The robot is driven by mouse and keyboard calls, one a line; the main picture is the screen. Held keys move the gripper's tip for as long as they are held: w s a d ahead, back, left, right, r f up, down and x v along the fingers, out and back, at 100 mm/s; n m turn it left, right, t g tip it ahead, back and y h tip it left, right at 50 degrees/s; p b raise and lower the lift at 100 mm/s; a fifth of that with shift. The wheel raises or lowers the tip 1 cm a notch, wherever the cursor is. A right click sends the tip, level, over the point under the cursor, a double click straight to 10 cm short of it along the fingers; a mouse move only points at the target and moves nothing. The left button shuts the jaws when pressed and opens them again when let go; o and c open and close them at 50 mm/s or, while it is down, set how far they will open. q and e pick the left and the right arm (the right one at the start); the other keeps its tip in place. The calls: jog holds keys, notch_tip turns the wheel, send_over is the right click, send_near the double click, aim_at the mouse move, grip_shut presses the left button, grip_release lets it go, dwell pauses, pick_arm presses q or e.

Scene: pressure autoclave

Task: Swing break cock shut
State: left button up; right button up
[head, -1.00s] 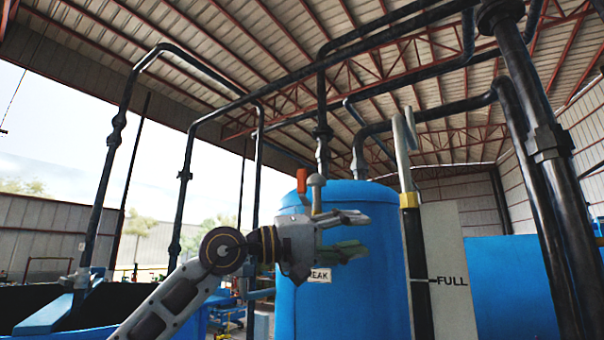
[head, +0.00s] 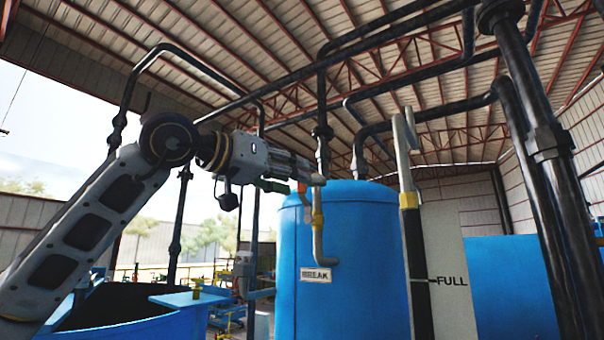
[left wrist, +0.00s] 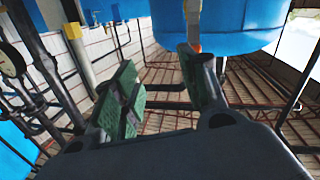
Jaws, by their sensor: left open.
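The break cock (head: 318,218) is a small yellow valve body on a grey bent pipe in front of the blue tank, above the white "BREAK" label (head: 315,275). Its orange handle (head: 302,188) is mostly hidden behind my left gripper's fingers. My left gripper (head: 300,181) reaches in from the left at handle height and is open. In the left wrist view, the orange handle (left wrist: 194,46) shows close to the tip of the right-hand finger of the open left gripper (left wrist: 163,68). I cannot tell whether they touch. My right gripper is in neither view.
The blue tank (head: 350,240) stands behind the cock. A level column with a yellow collar (head: 408,200) and a "FULL" board (head: 445,260) stand to its right. Dark pipes (head: 525,110) rise at the right. A blue open vessel (head: 180,300) lies at lower left.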

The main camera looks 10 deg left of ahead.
pick_arm(q)
jog(key=s+a+r+t+y, duration=0.1)
jog(key=s+a+r+y, duration=0.1)
jog(key=a, duration=0.3)
jog(key=shift+s+r+t+y, duration=0.2)
jog(key=shift+r+t+y, duration=0.2)
jog(key=shift+r, duration=0.45)
jog(key=shift+w+d, duration=0.1)
jog(key=shift+d, duration=0.05)
jog(key=shift+p+x, duration=1.8)
jog(key=shift+x, duration=5)
grip_shut()
